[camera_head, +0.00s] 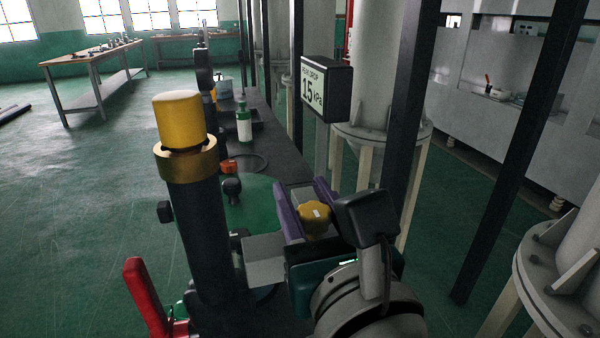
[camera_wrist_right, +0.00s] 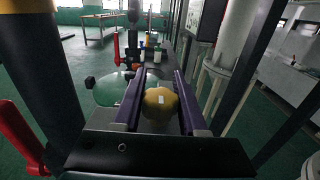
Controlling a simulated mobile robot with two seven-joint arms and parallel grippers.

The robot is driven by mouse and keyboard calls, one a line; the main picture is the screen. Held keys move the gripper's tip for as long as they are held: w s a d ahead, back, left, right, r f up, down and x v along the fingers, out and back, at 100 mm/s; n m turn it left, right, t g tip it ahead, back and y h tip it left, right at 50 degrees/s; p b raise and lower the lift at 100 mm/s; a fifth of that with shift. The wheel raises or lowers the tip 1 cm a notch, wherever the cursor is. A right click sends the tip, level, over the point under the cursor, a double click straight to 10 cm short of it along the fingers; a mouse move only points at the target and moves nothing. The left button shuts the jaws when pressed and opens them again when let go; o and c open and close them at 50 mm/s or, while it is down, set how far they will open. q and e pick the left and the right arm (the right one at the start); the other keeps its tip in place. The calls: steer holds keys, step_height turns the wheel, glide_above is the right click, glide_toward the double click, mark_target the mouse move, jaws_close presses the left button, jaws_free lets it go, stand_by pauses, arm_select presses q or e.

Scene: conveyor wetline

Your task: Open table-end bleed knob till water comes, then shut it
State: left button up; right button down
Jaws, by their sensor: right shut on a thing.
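The yellow lobed bleed knob (camera_head: 314,218) has a small white mark on its face. It sits between the two purple fingers of my right gripper (camera_head: 308,207), which is shut on it. In the right wrist view the knob (camera_wrist_right: 160,104) shows between the purple fingers (camera_wrist_right: 158,100), with the white mark facing the camera. What the knob is mounted on is hidden behind the gripper. No water shows in either view. My left gripper is not in view.
A dark upright pipe with a yellow cap (camera_head: 178,120) stands just left, with a red lever (camera_head: 146,298) at its foot. A green-and-white bottle (camera_head: 244,122) stands on the dark bench beyond. A display (camera_head: 326,89) reads 15 kPa. Black posts (camera_head: 410,90) stand close on the right.

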mark_target(319, 227)
steer(key=shift+c, duration=2.2)
jaws_free()
steer(key=v, duration=1)
